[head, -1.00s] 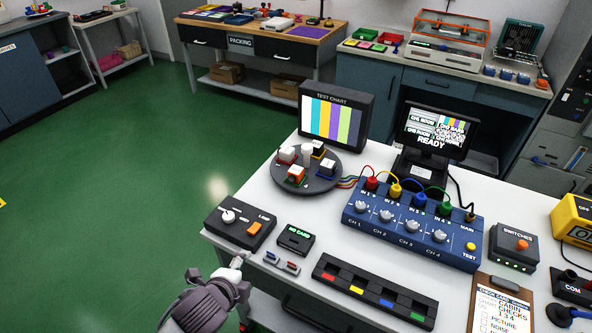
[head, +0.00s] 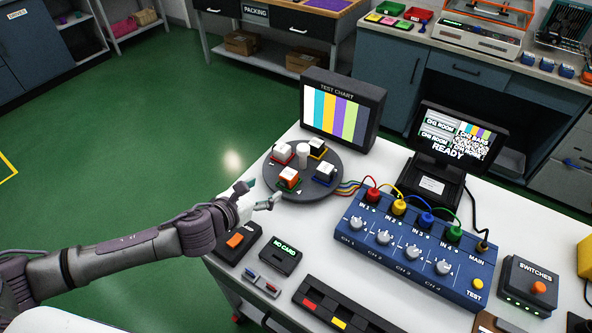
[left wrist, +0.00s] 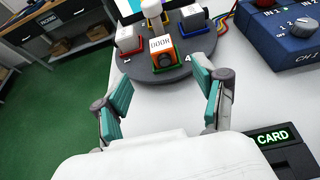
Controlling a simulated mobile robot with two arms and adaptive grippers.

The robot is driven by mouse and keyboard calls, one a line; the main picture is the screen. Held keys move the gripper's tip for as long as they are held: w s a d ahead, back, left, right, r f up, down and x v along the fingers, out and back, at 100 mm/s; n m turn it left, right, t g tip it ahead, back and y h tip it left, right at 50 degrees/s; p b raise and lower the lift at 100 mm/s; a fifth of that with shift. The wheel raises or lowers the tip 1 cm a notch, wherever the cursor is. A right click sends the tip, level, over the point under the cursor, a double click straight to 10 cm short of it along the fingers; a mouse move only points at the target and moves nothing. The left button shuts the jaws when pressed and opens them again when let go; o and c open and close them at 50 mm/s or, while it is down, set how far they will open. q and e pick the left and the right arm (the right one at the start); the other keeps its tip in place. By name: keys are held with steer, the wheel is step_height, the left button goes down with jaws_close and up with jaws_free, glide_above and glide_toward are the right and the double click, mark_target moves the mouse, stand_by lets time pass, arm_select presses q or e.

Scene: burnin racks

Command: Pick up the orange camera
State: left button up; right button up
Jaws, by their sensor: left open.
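The orange camera (head: 289,177) is a small cube with a white top. It sits on the near side of a round dark turntable (head: 329,192). In the left wrist view the orange camera (left wrist: 163,56) shows its orange side and a dark round lens, straight ahead between the fingers. My left gripper (head: 262,194) is open and empty, just short of the turntable's near-left edge and apart from the camera. Its teal-padded fingers (left wrist: 160,75) are spread wide in the left wrist view. My right gripper is not seen.
Red, yellow and blue-based camera cubes and a white post (head: 302,154) share the turntable close by. A test chart monitor (head: 342,111) stands behind it. A blue channel box (head: 414,247) is to the right. A "NO CARD" reader (head: 281,256) lies nearer on the white table.

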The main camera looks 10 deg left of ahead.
mark_target(285, 178)
arm_select(q)
steer(key=x, duration=0.6)
steer(key=shift+w+d+p, duration=0.2)
steer(key=shift+w+p, duration=0.1)
steer(key=shift+w+d+f, duration=0.25)
steer(key=shift+w, duration=0.3)
steer(key=x, duration=0.3)
steer(key=shift+w+d+f+p, duration=0.1)
steer(key=shift+f+p, duration=0.1)
steer(key=shift+p, duration=0.15)
steer(key=shift+w+d+f, duration=0.1)
steer(key=shift+w, duration=0.05)
steer(key=shift+c, duration=1.9)
steer(key=c, duration=0.8)
steer(key=shift+c, duration=0.6)
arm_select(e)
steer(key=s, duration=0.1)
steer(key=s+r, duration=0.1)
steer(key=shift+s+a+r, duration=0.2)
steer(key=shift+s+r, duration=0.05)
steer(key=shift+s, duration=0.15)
